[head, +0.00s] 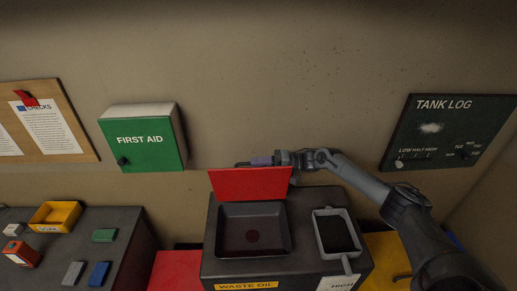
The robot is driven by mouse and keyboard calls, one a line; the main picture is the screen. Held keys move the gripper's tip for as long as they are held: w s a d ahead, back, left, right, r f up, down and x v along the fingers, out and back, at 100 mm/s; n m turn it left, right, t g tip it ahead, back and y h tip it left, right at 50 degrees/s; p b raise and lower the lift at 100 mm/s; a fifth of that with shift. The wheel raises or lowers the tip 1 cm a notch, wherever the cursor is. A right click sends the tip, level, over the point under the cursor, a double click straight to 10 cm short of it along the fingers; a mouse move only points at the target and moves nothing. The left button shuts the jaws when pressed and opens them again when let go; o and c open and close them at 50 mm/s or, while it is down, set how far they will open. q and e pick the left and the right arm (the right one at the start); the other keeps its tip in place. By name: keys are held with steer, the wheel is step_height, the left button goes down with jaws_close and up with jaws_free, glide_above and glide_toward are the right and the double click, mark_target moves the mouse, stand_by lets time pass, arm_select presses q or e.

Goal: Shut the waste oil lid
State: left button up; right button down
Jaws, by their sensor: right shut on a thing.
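The waste oil box (212,268) is a dark box with a yellow "WASTE OIL" label on its front. Its red lid (250,184) stands raised at the back edge of a dark square recess (252,232), so the recess is open. My right gripper (246,164) is at the lid's top edge, its arm coming in from the right. It is shut on the lid, though the fingertips are small and partly hidden. My left gripper is not in view.
A grey tray (335,254) with a dark inside sits on the box's right side, below my right arm. A green first aid cabinet (160,155) and a tank log board (437,105) are on the wall. A dark bench (67,217) with a yellow bin (44,225) stands left.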

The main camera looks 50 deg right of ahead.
mark_target(266, 172)
steer(key=shift+s+a+r+n+p, duration=0.15)
steer(key=shift+s+a+n+p, duration=0.55)
steer(key=shift+a+p, duration=0.25)
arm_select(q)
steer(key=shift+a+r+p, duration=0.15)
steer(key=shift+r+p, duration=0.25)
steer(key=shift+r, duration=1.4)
arm_select(e)
steer(key=shift+s+a+f+n, duration=0.2)
steer(key=shift+s+a+n, duration=0.2)
steer(key=shift+s+a, duration=0.15)
steer(key=c, duration=1.3)
jaws_free()
steer(key=shift+o, duration=0.9)
steer(key=shift+f, duration=0.1)
